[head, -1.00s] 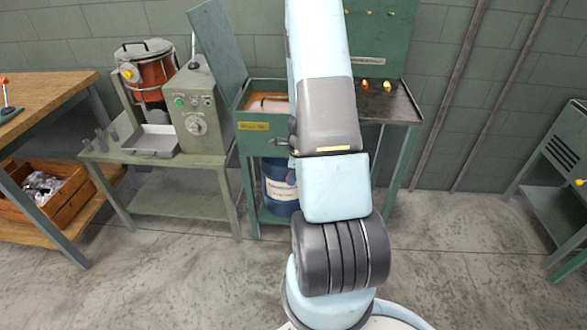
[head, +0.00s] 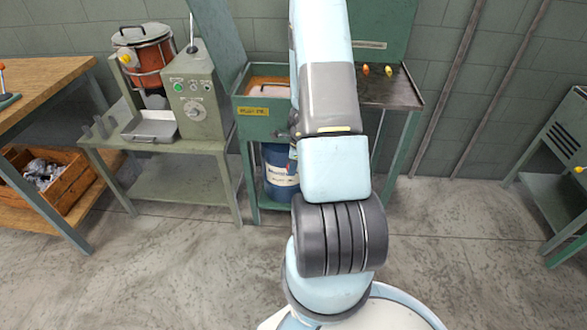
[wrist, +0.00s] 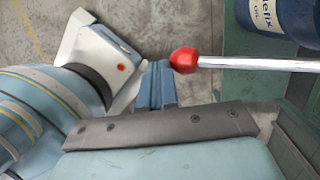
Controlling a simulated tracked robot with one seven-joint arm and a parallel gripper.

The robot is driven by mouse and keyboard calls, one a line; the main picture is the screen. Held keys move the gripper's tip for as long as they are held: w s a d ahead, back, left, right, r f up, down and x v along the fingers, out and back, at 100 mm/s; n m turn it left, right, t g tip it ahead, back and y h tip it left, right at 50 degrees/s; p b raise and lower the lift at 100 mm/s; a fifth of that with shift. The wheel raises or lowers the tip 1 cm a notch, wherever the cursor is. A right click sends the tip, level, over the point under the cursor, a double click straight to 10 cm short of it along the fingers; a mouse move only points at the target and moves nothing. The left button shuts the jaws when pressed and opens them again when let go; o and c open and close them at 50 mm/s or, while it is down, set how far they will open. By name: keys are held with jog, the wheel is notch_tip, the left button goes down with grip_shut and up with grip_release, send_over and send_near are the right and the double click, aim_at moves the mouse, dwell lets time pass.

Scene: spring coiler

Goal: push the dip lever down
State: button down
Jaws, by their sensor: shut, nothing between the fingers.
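The dip lever is a shiny metal rod with a red ball knob (wrist: 184,60). It runs in from the right edge of the wrist view, roughly level in the picture. My gripper (wrist: 156,70) is shut and empty, its blue-grey fingers just left of the knob. I cannot tell whether they touch it. In the head view the dip tank is a green box (head: 245,128) with a yellow label and an open top. My arm stands in front of its right side and hides the lever and my gripper there.
A blue drum (head: 279,178) stands below the tank; it also shows in the wrist view (wrist: 285,18). The control box (head: 196,95) and red pot (head: 145,60) stand left on a green bench. A dark-topped table (head: 400,90) is right. The front floor is clear.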

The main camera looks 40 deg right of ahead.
jog(key=s+a+r, duration=0.3)
jog(key=s+r, duration=0.5)
jog(key=r, duration=0.3)
jog(key=shift+w+a, duration=0.1)
dwell(0.6)
jog(key=w+a+r+n+t, duration=0.1)
jog(key=a+r+n, duration=0.45)
jog(key=r, duration=0.45)
jog(key=w+a+r+n+t, duration=0.1)
jog(key=a+r+n, duration=0.5)
jog(key=r, duration=0.5)
jog(key=s+a+r+n+t+h, duration=0.1)
jog(key=s+a+r+n, duration=0.1)
jog(key=s+r+n, duration=0.4)
jog(key=s+a+r+n+t+h, duration=0.1)
jog(key=s+a+r+n+t, duration=0.1)
jog(key=s+r+n, duration=0.4)
notch_tip(320, 180, up, 4)
jog(key=shift+s+a+n, duration=0.3)
jog(key=shift+a+n, duration=0.3)
jog(key=shift+n, duration=0.65)
jog(key=c, duration=1.8)
grip_release()
